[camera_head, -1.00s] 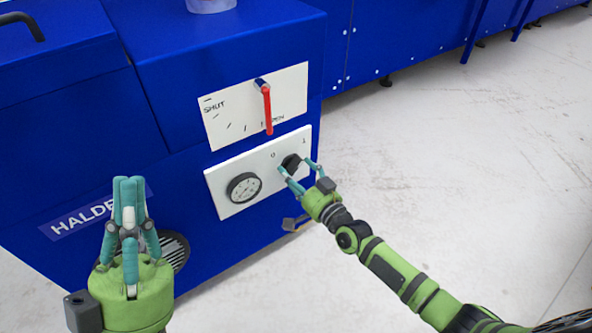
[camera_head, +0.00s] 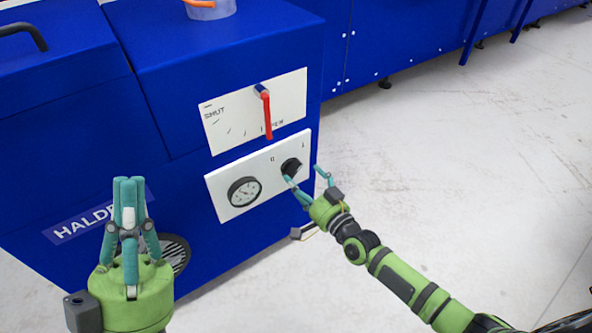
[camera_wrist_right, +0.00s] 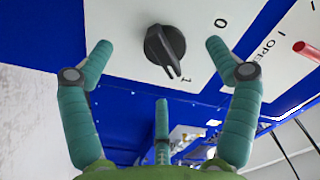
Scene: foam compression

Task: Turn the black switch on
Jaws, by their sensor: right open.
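The black switch (camera_head: 291,167) is a round knob with a pointer, on the white panel (camera_head: 222,183) between the marks 0 and 1. In the right wrist view the knob (camera_wrist_right: 163,45) shows with its pointer directed downward, toward the mark 1 and away from the 0. My right gripper (camera_head: 304,175) is open in front of the switch, a little to its lower right. Its fingers are apart and appear clear of the knob. My left gripper (camera_head: 129,182) is at the lower left, fingers together, empty and away from the panel.
A round gauge (camera_head: 244,191) sits left of the switch. Above is a red lever (camera_head: 267,115) on a plate marked SHUT and OPEN. The blue machine (camera_head: 230,60) fills the left and back. The floor (camera_head: 460,160) at the right is clear.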

